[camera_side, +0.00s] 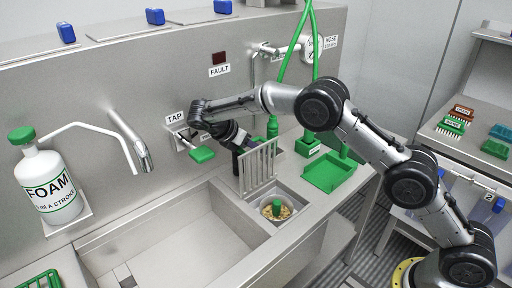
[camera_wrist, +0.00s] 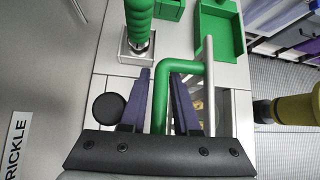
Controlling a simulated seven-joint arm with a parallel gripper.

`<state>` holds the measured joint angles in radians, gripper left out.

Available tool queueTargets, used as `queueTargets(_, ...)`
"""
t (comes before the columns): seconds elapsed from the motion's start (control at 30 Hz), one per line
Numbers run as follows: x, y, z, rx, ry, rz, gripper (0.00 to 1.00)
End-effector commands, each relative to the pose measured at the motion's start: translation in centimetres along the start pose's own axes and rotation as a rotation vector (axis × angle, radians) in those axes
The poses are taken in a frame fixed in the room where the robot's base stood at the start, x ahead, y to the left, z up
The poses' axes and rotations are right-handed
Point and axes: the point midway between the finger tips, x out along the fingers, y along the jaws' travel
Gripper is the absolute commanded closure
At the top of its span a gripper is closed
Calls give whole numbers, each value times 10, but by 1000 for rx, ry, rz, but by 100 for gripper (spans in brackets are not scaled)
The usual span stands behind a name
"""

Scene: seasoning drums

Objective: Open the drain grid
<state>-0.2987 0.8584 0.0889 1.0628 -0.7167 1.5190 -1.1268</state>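The drain grid (camera_side: 262,165) is a grey barred panel. It stands upright beside the square drain opening in the side view. In that opening sits a green-topped piece (camera_side: 277,207) among yellowish bits. In the wrist view, the grid's edge (camera_wrist: 210,85) is at the right, with a bent green handle (camera_wrist: 163,100) running from it. My gripper (camera_side: 238,150) is at the grid's upper left side. In the wrist view its two dark fingers (camera_wrist: 160,72) are apart on either side of the handle, with slim gaps showing. Contact with the handle is hard to judge.
The green tap lever (camera_side: 203,155) is close left of my gripper. The wide sink (camera_side: 165,240) is open at the left, near the foam bottle (camera_side: 47,185).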

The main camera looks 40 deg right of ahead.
Motion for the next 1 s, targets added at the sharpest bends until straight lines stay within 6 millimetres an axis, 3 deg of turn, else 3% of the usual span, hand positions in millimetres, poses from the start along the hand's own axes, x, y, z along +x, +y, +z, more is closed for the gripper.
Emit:
queueTargets(0.23, -13, 1, 0, 2, 1, 4, 70)
queueTargets(0.6, -88, 1, -2, 2, 2, 5, 70)
queueTargets(0.77, -113, 0, -1, 1, 2, 4, 70)
queueTargets(1.0, -131, 1, 0, 0, -1, 1, 70)
